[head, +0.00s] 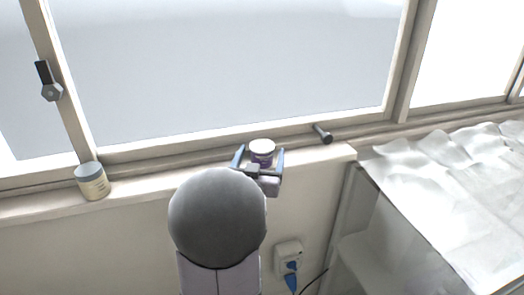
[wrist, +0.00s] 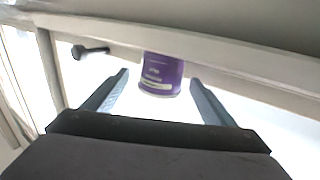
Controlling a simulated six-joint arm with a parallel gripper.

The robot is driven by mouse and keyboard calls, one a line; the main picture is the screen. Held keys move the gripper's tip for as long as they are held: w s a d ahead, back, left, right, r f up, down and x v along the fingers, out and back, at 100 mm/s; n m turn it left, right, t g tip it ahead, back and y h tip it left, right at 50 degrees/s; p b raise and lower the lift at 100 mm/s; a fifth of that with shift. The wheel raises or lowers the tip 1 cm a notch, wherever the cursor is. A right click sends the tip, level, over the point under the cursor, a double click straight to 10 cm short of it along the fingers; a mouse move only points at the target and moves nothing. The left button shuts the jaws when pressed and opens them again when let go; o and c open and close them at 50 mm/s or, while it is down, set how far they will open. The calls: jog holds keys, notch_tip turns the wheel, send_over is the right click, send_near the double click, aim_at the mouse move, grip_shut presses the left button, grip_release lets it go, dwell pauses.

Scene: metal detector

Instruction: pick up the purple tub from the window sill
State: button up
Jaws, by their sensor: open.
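The purple tub (head: 262,154) has a white lid and stands on the window sill (head: 330,154) in the head view. In the wrist view the purple tub (wrist: 161,75) shows its label, between and a little beyond the fingertips. My gripper (head: 259,160) is open at the sill, with one finger on each side of the tub. In the wrist view my gripper (wrist: 158,78) has its fingers apart, with gaps between them and the tub. I cannot tell how deep the tub sits between the fingers.
A cream jar with a grey lid (head: 92,181) stands on the sill at the left. A dark window handle (head: 323,133) sticks out right of the tub and also shows in the wrist view (wrist: 90,51). A white-covered surface (head: 455,180) lies right.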

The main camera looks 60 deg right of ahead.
aim_at(262, 145)
jog(key=shift+p+x, duration=0.5)
jog(key=shift+x, duration=0.9)
jog(key=c, duration=1.2)
jog(key=shift+c, duration=0.2)
jog(key=shift+r, duration=0.1)
notch_tip(262, 145, up, 10)
jog(key=shift+f+b, duration=0.1)
jog(key=shift+b, duration=0.95)
